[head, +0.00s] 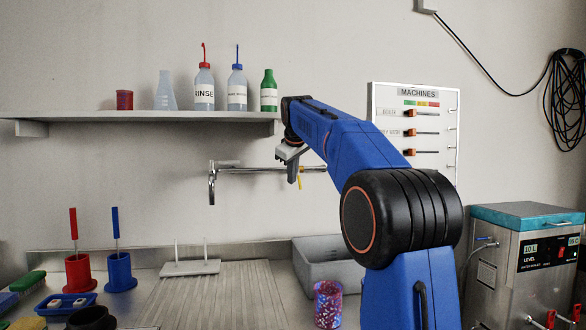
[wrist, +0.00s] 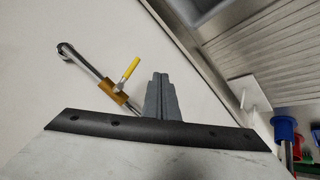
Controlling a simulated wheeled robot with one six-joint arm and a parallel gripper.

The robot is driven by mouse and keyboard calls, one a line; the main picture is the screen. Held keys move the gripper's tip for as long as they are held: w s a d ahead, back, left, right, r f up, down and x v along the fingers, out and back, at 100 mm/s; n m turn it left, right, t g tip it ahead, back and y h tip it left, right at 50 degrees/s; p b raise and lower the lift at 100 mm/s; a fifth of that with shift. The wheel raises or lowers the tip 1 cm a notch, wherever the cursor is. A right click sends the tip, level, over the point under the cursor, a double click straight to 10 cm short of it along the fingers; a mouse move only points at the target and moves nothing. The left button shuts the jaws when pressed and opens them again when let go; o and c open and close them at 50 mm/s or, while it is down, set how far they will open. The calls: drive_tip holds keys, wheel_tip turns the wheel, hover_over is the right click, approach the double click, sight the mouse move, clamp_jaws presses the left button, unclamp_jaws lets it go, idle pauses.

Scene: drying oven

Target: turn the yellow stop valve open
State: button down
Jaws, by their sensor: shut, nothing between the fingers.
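The yellow stop valve lever (head: 300,183) hangs down from the horizontal wall pipe (head: 246,170) in the head view, close behind my gripper (head: 292,178). In the wrist view the yellow lever (wrist: 130,69) stands out from a brass valve body (wrist: 112,91), roughly crosswise to the pipe. My gripper (wrist: 160,78) shows there with its grey fingers together and nothing between them. It is just right of the lever, with a visible gap in the picture. In the head view my gripper and arm hide part of the pipe and the valve body.
A shelf (head: 150,116) with bottles runs along the wall above and left of my gripper. A grey sink (head: 318,262) lies below. A machines panel (head: 430,100) hangs to the right, and a steel water bath (head: 520,260) stands at far right. Wall left of the pipe is bare.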

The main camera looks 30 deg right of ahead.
sight(299, 179)
drive_tip(key=shift+w+d+f, duration=0.3)
drive_tip(key=shift+w+d, duration=0.3)
drive_tip(key=shift+d, duration=0.1)
drive_tip(key=shift+w+d+f, duration=0.3)
drive_tip(key=shift+w+d, duration=0.25)
drive_tip(key=shift+d, duration=0.1)
drive_tip(key=shift+w+d+f, duration=0.3)
drive_tip(key=shift+w+d, duration=0.3)
drive_tip(key=shift+d, duration=0.1)
drive_tip(key=shift+d+n+h, duration=0.15)
drive_tip(key=shift+n+h, duration=0.15)
drive_tip(key=shift+h, duration=0.4)
drive_tip(key=d+n+h, duration=0.1)
drive_tip(key=h, duration=0.2)
drive_tip(key=d+r+n+h, duration=0.1)
drive_tip(key=n+h, duration=0.1)
drive_tip(key=h, duration=0.1)
drive_tip(key=s+n+g+h, duration=0.1)
drive_tip(key=h, duration=0.2)
drive_tip(key=shift+d+r+n+h, duration=0.15)
drive_tip(key=shift+d+n+h, duration=0.15)
drive_tip(key=shift+d+h, duration=0.1)
drive_tip(key=shift+d+r, duration=0.1)
drive_tip(key=shift+r, duration=0.05)
